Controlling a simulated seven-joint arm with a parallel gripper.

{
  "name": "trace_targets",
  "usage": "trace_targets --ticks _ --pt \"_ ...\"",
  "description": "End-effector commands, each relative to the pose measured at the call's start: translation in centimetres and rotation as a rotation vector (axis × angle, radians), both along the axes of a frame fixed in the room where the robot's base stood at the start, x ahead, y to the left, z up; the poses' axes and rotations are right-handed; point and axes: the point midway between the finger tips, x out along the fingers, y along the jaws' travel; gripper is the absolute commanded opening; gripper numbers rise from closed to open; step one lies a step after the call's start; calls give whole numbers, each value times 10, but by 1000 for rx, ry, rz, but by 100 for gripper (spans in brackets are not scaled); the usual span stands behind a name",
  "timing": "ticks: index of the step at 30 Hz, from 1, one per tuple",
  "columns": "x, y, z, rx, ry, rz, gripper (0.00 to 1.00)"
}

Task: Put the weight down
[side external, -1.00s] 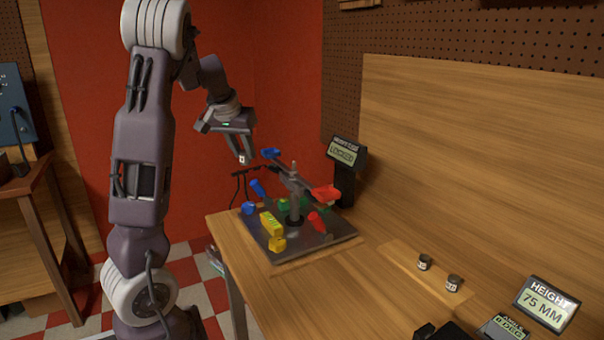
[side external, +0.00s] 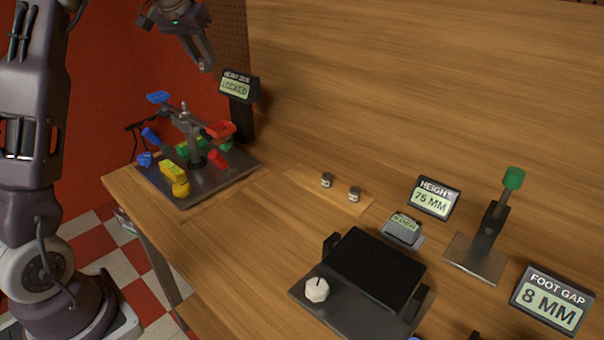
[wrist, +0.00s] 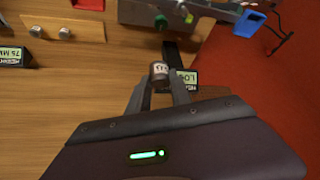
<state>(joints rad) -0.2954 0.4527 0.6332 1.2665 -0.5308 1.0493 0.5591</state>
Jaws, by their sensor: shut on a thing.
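My gripper (side external: 207,66) is shut on a small grey cylindrical weight (wrist: 158,71) with a pale label. In the wrist view the weight sits between the fingertips. My gripper is in the air near the LOCKED display (side external: 238,88), behind and above the rotor stand (side external: 186,125). The stand carries a blue tray (side external: 158,97) and a red tray (side external: 220,129) on its crossing arms. Two similar small weights, a left one (side external: 326,180) and a right one (side external: 354,194), stand on a pale wooden strip (side external: 302,181) on the table.
The stand's dark base holds yellow, blue, green and red parts. To the right are a 75 MM height display (side external: 434,200), a black pad with a white knob (side external: 317,290), a green-topped post (side external: 513,179) and a foot gap display (side external: 551,301). Bare wood lies in front of the strip.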

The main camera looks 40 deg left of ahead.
Motion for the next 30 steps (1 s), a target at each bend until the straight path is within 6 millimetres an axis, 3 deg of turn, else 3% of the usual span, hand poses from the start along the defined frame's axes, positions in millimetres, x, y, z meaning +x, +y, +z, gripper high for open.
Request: trace_targets --ticks 1,3,6,12,18,20,26,30 --pt "23 -17 -2 2 1 -53 0" --pt "51 -43 -4 2 2 -122 0" --pt "81 -76 -7 0 0 -202 0" --pt "119 -130 -12 1 0 -319 0" --pt "141 -170 -16 2 -1 -400 0" --pt "146 -181 -18 0 1 -421 0" --pt "145 -182 -40 -3 1 -420 0" --pt "145 -182 -70 -5 5 -420 0"
